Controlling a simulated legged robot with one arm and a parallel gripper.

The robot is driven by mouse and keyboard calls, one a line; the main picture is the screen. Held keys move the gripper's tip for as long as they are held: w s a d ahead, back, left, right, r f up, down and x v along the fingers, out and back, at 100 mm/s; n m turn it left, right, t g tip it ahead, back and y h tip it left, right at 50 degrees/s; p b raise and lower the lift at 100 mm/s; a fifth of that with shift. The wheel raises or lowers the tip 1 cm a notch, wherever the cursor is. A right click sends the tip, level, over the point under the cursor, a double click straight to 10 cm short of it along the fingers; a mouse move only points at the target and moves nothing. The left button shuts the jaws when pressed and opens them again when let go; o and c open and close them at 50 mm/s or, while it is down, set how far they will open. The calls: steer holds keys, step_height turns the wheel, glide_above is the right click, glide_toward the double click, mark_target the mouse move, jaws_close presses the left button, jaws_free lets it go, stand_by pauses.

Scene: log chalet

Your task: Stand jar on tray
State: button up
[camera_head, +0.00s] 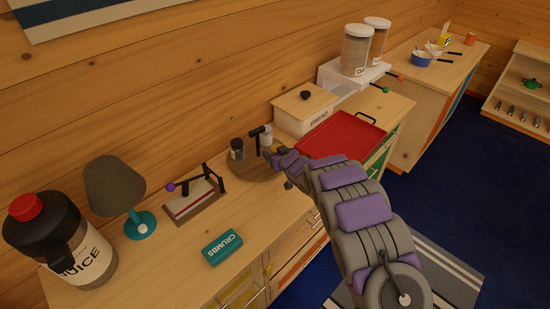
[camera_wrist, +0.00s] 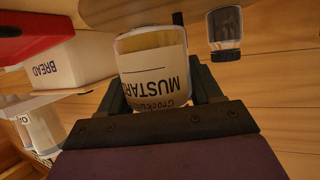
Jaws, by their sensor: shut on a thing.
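The mustard jar (camera_wrist: 152,70) is a clear jar with a pale label, between the two fingers of my gripper (camera_wrist: 160,100) in the wrist view. My gripper is shut on it. In the head view the jar (camera_head: 266,134) shows small beside my gripper (camera_head: 268,146), at the round brown turntable (camera_head: 250,172); I cannot tell whether its base touches the turntable. The red tray (camera_head: 340,136) lies flat on the counter to the right, with no object visible on it. My arm covers its lower left corner. The wrist view shows part of the tray (camera_wrist: 25,35) at upper left.
A dark-topped jar (camera_head: 238,149) stands on the turntable, left of the held jar. The bread box (camera_head: 305,108) is behind, beside the tray. Left are a mandoline-like slicer (camera_head: 195,197), a lamp (camera_head: 115,187), a juice jug (camera_head: 60,240) and a teal crumbs box (camera_head: 222,248).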

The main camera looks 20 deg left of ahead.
steer(key=shift+w+a+f, duration=0.1)
steer(key=shift+w+f, duration=0.1)
steer(key=shift+f, duration=0.6)
steer(key=shift+w+a+f, duration=0.1)
steer(key=shift+w+f, duration=0.1)
steer(key=shift+f, duration=0.55)
steer(key=shift+f, duration=0.15)
steer(key=o, duration=1.3)
steer(key=shift+c, duration=0.2)
steer(key=shift+o, duration=0.4)
steer(key=shift+f+b, duration=0.1)
steer(key=shift+b, duration=0.45)
steer(key=p+v, duration=0.3)
steer(key=v, duration=1.4)
steer(key=shift+d+r, duration=0.25)
steer(key=shift+d, duration=0.05)
